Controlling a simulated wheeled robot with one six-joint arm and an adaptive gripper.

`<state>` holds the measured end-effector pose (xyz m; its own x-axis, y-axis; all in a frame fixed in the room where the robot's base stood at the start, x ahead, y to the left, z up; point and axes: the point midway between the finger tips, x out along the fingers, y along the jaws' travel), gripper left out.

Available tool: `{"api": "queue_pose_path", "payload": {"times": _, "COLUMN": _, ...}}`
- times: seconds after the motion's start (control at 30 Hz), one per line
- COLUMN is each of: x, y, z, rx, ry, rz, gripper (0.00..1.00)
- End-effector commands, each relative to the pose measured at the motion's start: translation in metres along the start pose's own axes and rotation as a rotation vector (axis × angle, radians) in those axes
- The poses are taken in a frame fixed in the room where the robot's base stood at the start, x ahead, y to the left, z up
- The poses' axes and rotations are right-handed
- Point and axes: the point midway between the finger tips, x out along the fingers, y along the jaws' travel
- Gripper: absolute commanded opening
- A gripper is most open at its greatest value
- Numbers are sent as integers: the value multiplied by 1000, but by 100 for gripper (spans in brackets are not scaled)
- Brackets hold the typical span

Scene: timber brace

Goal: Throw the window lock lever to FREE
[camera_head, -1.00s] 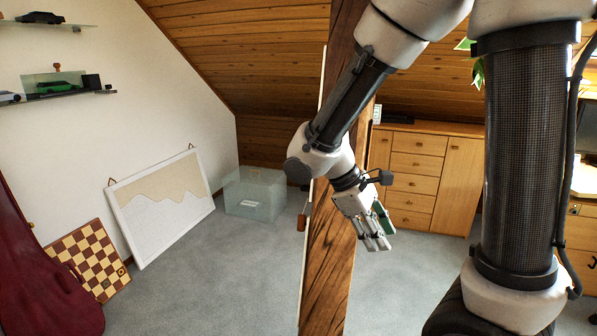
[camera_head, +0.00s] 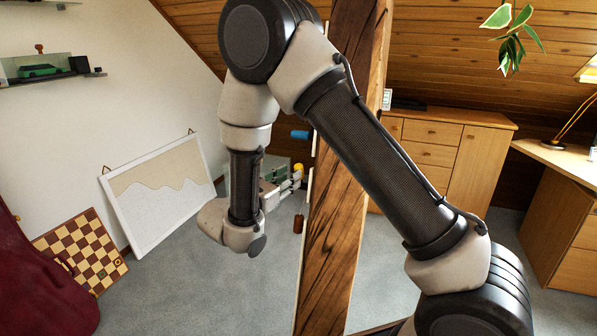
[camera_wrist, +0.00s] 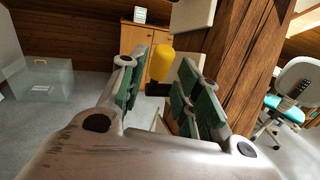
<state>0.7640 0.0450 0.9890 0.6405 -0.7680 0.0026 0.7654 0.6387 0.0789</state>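A yellow handle (camera_head: 298,168) stands out from the left side of the timber brace (camera_head: 343,200). The wrist view shows it as an upright yellow knob (camera_wrist: 159,62) with a dark base. I cannot read any lock label, nor tell for certain whether this is the window lock lever. My gripper (camera_head: 291,183) is left of the brace, pointing toward it. In the wrist view its green-padded fingers (camera_wrist: 163,76) are apart, with the yellow knob showing between them, beyond or near the tips. I cannot tell whether they touch it.
A blue handle (camera_head: 300,135) sits above the yellow one and a brown handle (camera_head: 298,224) hangs below. A clear box (camera_wrist: 42,80) stands on the floor behind. A framed board (camera_head: 160,195) and a chessboard (camera_head: 82,250) lean at left. A wooden cabinet (camera_head: 430,150) stands behind the brace.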

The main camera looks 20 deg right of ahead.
Motion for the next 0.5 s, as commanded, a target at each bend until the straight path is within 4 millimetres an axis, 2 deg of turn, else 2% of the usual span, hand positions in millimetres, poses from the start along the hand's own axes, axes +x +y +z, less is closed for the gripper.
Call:
{"api": "queue_pose_path", "payload": {"times": 0.1, "x": 23, "y": -2, "z": 0, "rx": 1, "ry": 1, "rz": -6, "gripper": 33}}
{"api": "queue_pose_path", "payload": {"times": 0.23, "x": 43, "y": -2, "z": 0, "rx": 1, "ry": 2, "rz": -6, "gripper": 33}}
{"api": "queue_pose_path", "payload": {"times": 0.33, "x": 52, "y": -1, "z": 0, "rx": 0, "ry": 2, "rz": -4, "gripper": 33}}
{"api": "queue_pose_path", "payload": {"times": 0.5, "x": 57, "y": -1, "z": 0, "rx": 0, "ry": 2, "rz": -3, "gripper": 33}}
